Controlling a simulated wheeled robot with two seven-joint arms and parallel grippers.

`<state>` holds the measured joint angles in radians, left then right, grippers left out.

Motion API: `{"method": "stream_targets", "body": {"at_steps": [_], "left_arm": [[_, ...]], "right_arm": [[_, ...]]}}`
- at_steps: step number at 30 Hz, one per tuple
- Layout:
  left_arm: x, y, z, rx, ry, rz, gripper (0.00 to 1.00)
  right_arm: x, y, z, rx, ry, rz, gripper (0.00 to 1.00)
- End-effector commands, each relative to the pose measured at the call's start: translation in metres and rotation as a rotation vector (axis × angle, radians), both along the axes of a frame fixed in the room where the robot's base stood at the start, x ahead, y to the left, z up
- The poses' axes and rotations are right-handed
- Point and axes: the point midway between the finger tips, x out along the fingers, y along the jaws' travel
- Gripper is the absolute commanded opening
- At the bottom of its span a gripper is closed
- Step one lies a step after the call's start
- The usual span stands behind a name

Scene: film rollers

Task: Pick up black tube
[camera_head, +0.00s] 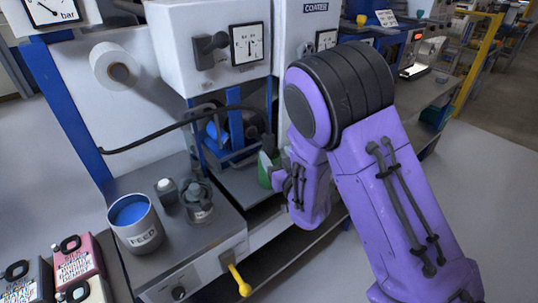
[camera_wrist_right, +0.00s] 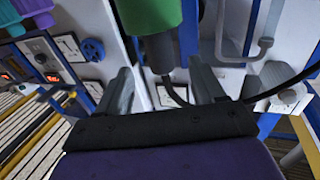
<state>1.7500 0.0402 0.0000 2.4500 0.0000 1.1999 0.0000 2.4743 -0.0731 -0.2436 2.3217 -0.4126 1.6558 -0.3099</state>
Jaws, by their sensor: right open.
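The black tube (camera_head: 165,130) is a thin hose in the head view, arching from a free-looking end at the left toward the coater unit. In the right wrist view, a thin black tube (camera_wrist_right: 295,86) curves across the right side and behind my fingers. My right gripper (camera_wrist_right: 162,88) is open, its two grey fingers apart with a dark cylindrical part of a green-bodied object (camera_wrist_right: 155,15) showing between them. In the head view my purple right arm hides most of the gripper, and the green object (camera_head: 265,170) shows beside it. I cannot tell whether the fingers touch anything.
A yellow handle (camera_head: 239,281) sticks out at the front. A paper roll (camera_head: 113,65) and a gauge (camera_head: 247,43) are on the machine. Pink and dark containers (camera_head: 77,262) stand lower left.

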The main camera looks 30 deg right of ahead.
Motion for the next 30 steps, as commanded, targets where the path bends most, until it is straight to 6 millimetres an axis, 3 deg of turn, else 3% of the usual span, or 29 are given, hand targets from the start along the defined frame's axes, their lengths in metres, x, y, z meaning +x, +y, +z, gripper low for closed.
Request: {"method": "stream_targets", "body": {"at_steps": [15, 23, 24, 28, 29, 30], "left_arm": [[0.0, 0.0, 0.035, 0.0, 0.0, 0.0, 0.65], [0.0, 0.0, 0.034, 0.0, 0.0, 0.0, 0.65], [0.0, 0.0, 0.034, 0.0, 0.0, 0.0, 0.65], [0.0, 0.0, 0.034, 0.0, 0.0, 0.0, 0.65], [0.0, 0.0, 0.034, 0.0, 0.0, 0.0, 0.65], [0.0, 0.0, 0.034, 0.0, 0.0, 0.0, 0.65]], "right_arm": [[0.08, -0.019, -0.002, 0.003, 0.004, -0.001, 0.68], [0.087, -0.021, -0.005, 0.003, 0.005, -0.002, 0.68], [0.087, -0.021, -0.005, 0.003, 0.005, -0.002, 0.65], [0.087, -0.021, -0.005, 0.003, 0.004, -0.002, 0.23], [0.087, -0.021, -0.005, 0.003, 0.004, -0.002, 0.16], [0.087, -0.021, -0.005, 0.003, 0.004, -0.002, 0.16]]}}
